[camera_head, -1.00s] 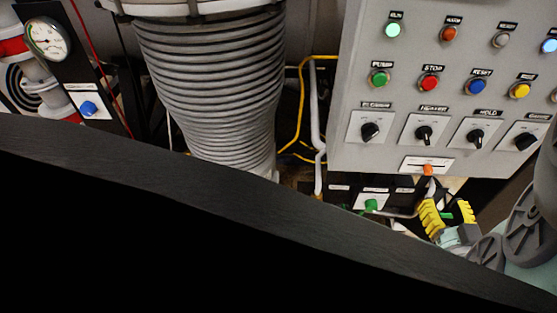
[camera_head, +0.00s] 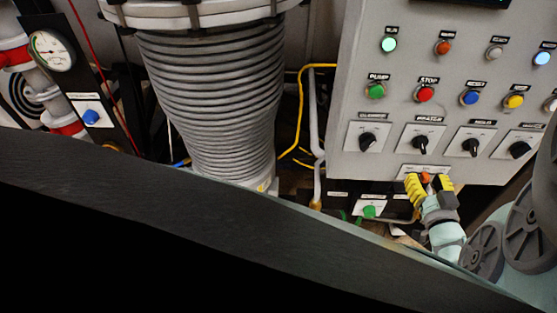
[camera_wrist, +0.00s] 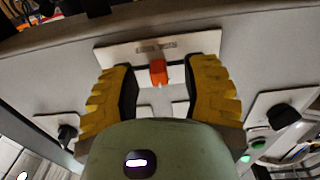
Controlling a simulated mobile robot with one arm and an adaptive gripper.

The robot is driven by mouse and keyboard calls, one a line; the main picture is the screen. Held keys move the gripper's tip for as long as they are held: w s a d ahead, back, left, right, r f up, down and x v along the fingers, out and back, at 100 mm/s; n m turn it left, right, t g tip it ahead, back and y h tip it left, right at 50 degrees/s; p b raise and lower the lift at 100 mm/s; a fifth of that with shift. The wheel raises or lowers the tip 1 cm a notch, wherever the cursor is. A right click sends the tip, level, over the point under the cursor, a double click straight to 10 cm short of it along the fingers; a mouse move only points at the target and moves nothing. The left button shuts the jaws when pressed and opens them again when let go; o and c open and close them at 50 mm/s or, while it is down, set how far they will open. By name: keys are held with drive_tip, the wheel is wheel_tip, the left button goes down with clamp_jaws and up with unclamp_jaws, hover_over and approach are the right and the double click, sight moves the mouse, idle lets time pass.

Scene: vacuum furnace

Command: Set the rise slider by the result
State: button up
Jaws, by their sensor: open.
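The slider is an orange knob (camera_wrist: 158,72) on a white plate (camera_wrist: 205,42) with a slot and a small unreadable label. The plate is at the bottom of the grey control panel (camera_head: 375,165). In the head view the orange knob (camera_head: 425,177) shows between the yellow fingers. My gripper (camera_head: 429,184) is open at the slider. In the wrist view its two yellow fingers (camera_wrist: 158,85) stand on either side of the knob, with a gap on each side. The knob lies near the middle between them. I cannot tell the slider's set value.
Several rotary knobs, including one (camera_head: 420,144), sit just above the slider. Lit buttons and lamps are higher up. A green knob (camera_head: 369,211) is low on the left. A ribbed column (camera_head: 215,90), a dial gauge (camera_head: 52,50) and a blue knob (camera_head: 91,117) are further left.

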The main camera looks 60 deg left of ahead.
sight(406, 172)
drive_tip(key=shift+c, duration=0.2)
clamp_jaws()
drive_tip(key=shift+d, duration=0.1)
drive_tip(key=shift+s, duration=0.1)
drive_tip(key=s+a, duration=0.2)
drive_tip(key=s, duration=0.1)
drive_tip(key=shift+s+a, duration=0.2)
drive_tip(key=shift+a, duration=0.2)
